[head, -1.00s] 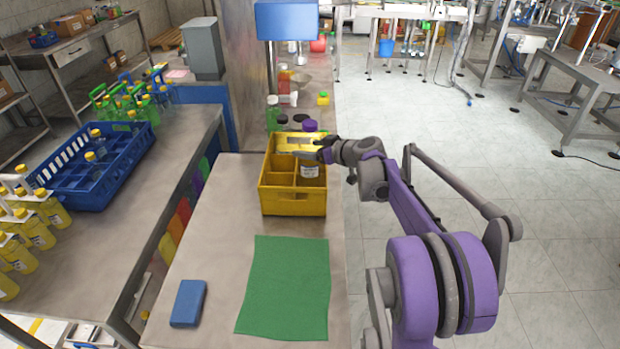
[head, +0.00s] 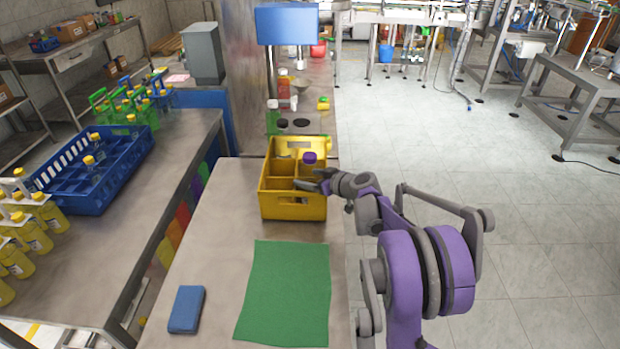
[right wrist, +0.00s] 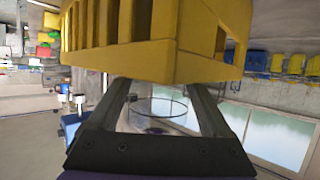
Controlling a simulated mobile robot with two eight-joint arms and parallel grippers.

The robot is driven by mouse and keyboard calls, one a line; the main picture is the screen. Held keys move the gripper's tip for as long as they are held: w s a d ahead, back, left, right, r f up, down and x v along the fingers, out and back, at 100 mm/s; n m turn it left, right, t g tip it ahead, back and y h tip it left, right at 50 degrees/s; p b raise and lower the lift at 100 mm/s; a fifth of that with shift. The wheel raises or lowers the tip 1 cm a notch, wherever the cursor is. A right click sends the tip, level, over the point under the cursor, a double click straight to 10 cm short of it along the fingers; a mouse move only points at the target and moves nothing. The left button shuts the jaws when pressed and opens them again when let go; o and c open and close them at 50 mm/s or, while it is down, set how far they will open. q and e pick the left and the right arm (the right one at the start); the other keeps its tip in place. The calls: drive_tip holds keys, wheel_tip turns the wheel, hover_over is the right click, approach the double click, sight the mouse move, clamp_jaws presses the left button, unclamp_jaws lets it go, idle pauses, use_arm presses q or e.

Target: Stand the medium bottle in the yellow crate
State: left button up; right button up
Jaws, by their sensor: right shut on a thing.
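The yellow crate (head: 292,208) stands on the table behind the green mat and has several compartments. A clear bottle with a purple cap, which I take as the medium bottle (head: 309,158), shows at the crate's right side, its cap a little above the rim. Its lower body is hidden by my gripper and the crate, so I cannot tell whether it touches the floor. My right gripper (head: 308,184) reaches over the crate's right wall, shut on the bottle. The right wrist view shows a clear round outline between the fingers, beside the crate's yellow wall (right wrist: 160,60). My left gripper is out of view.
The green mat (head: 285,295) and a blue block (head: 187,309) lie in front. Capped bottles and a red bottle (head: 283,92) stand behind the crate. A blue crate (head: 95,205) is on the left bench. Open floor lies to the right.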

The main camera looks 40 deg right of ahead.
drive_tip(key=o, duration=1.1)
drive_tip(key=shift+f, duration=0.1)
drive_tip(key=shift+s+d+r, duration=0.1)
drive_tip(key=shift+s+r, duration=0.15)
drive_tip(key=shift+s, duration=0.05)
drive_tip(key=a+v, duration=0.1)
drive_tip(key=v, duration=1)
drive_tip(key=s+a+f+g+y, duration=0.1)
drive_tip(key=s+a+f+g, duration=0.15)
drive_tip(key=a, duration=0.75)
drive_tip(key=s+a+f+g+y, duration=0.15)
drive_tip(key=s+a, duration=0.25)
drive_tip(key=a, duration=0.6)
drive_tip(key=s+a+f+g+h, duration=0.1)
drive_tip(key=s+a+f, duration=0.1)
drive_tip(key=s, duration=0.3)
drive_tip(key=s+a+f+g+h, duration=0.1)
drive_tip(key=s+a+f, duration=0.1)
drive_tip(key=s+a, duration=0.2)
drive_tip(key=s+a+f+g+h, duration=0.1)
drive_tip(key=s+a+f+g, duration=0.1)
drive_tip(key=s, duration=0.5)
drive_tip(key=shift+a+f+m+h, duration=0.2)
drive_tip(key=shift+a+f, duration=0.1)
drive_tip(key=shift+a, duration=0.25)
drive_tip(key=shift+a+f+m+h, duration=0.1)
drive_tip(key=shift+a+f+m, duration=0.15)
drive_tip(key=shift+a, duration=0.25)
drive_tip(key=shift+s+f, duration=0.15)
drive_tip(key=shift+s, duration=0.05)
